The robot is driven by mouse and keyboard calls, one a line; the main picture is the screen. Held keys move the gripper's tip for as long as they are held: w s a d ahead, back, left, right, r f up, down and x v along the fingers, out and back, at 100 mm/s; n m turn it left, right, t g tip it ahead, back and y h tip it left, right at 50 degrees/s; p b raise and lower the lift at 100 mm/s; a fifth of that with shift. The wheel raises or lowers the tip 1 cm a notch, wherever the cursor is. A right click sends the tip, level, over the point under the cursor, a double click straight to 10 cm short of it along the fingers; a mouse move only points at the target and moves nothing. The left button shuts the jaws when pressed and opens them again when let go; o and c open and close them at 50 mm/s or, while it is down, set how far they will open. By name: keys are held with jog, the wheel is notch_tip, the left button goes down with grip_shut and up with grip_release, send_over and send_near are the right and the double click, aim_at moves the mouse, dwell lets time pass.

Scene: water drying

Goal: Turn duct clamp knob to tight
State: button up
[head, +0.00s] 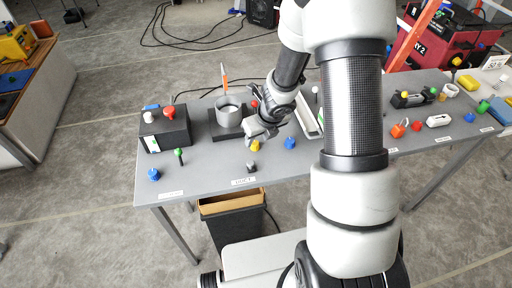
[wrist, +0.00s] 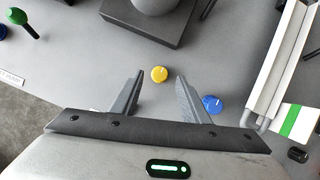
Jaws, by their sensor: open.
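A yellow knob (wrist: 159,74) with a pale pointer line lies between and just past my fingertips in the wrist view; in the head view it is the yellow spot (head: 255,145) below my gripper (head: 264,138). My gripper is open and empty, its two fingers (wrist: 158,88) on either side of the knob, with no contact visible. A blue knob (wrist: 211,103) sits to the right of the right finger. A grey cylinder on a dark base (head: 229,113) stands behind the yellow knob. I cannot tell by label which knob is the duct clamp's.
A dark box with red and white knobs (head: 165,128) stands left of the cylinder. A green-topped lever (wrist: 25,21) is at far left. A white channel-like piece (wrist: 280,60) rises at right.

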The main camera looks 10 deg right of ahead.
aim_at(255, 143)
jog(key=shift+b+x, duration=0.6)
jog(key=shift+x, duration=1.05)
grip_shut()
